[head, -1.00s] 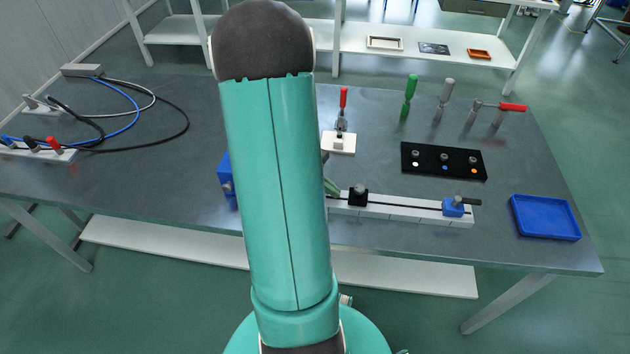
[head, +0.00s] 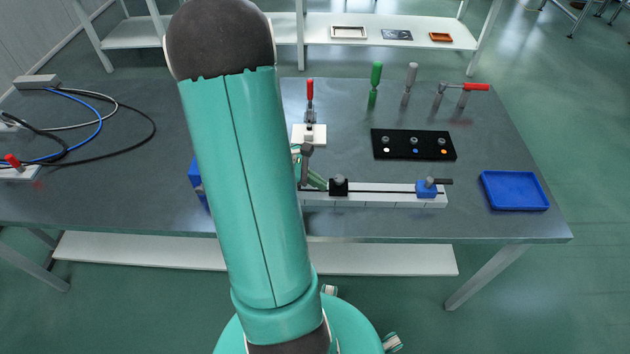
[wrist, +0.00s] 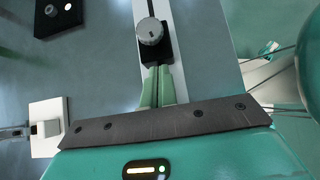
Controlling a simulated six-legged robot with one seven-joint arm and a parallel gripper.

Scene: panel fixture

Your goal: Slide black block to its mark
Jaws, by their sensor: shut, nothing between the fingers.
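The black block (head: 339,188) with a grey knob sits on a white slotted rail (head: 385,200), left of a blue block (head: 427,189) on the same rail. In the wrist view the black block (wrist: 152,45) is just beyond my gripper (wrist: 158,70), whose green fingers are together and empty. The fingertips are at the block's near end; I cannot tell whether they touch it. In the head view my gripper (head: 317,180) is left of the block. Thin division lines show on the rail's front; I cannot tell which is the block's mark. My arm hides the rail's left end.
A black panel (head: 413,152) with knobs and coloured dots lies behind the rail. A blue tray (head: 515,204) is to the right. A red-handled clamp (head: 310,125) stands on a white base behind the gripper. Cables (head: 100,130) lie at the left.

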